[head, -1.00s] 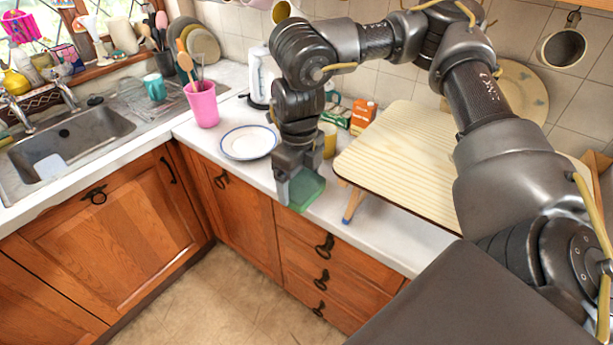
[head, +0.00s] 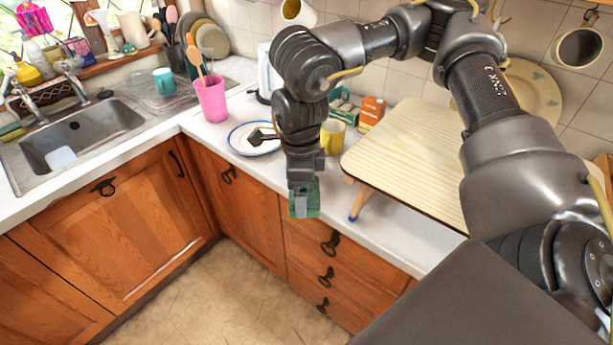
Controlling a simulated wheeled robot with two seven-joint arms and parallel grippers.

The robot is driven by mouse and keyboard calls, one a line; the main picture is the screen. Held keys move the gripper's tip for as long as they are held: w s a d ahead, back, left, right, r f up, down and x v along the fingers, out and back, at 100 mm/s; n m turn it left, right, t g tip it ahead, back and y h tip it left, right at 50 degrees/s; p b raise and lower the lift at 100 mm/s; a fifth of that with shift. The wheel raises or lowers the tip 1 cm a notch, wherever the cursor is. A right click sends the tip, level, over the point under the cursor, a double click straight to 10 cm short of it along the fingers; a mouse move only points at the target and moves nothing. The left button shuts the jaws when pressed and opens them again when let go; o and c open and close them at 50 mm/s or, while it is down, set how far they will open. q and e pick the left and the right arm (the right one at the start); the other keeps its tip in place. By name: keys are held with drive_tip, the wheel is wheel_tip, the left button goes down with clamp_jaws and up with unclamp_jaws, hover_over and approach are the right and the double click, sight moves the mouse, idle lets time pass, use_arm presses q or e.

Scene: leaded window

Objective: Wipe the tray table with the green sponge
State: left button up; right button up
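The tray table (head: 420,160) is a pale wood-grained board with rounded corners and short legs. It stands on the white counter at the right, its right part hidden by my arm. My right gripper (head: 304,205) points down, left of the tray table and near the counter's front edge. It is shut on the green sponge (head: 314,198), which shows around the fingers. The sponge is apart from the tray table; its height over the counter is hard to tell. My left gripper is not in view.
A white plate (head: 246,139), a yellow mug (head: 333,138), an orange carton (head: 371,113) and a pink utensil cup (head: 211,100) stand close by on the counter. The sink (head: 85,135) is at the left. The visible board top is bare.

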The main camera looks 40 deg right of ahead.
drive_tip(key=n, duration=0.3)
drive_tip(key=s+a+f+n, duration=0.1)
drive_tip(key=n, duration=0.3)
drive_tip(key=a+f+n, duration=0.1)
drive_tip(key=n, duration=0.2)
drive_tip(key=shift+s, duration=0.3)
drive_tip(key=n, duration=0.3)
drive_tip(key=s+f+n, duration=0.1)
drive_tip(key=n, duration=0.2)
drive_tip(key=a+n, duration=0.1)
drive_tip(key=n, duration=0.2)
drive_tip(key=shift+s+f, duration=0.25)
drive_tip(key=shift+s, duration=0.1)
drive_tip(key=n, duration=0.2)
drive_tip(key=s+n, duration=0.1)
drive_tip(key=n, duration=0.1)
drive_tip(key=f+n, duration=0.1)
drive_tip(key=shift+s+a+n, duration=0.15)
drive_tip(key=shift+a+n, duration=0.1)
drive_tip(key=shift+n, duration=0.15)
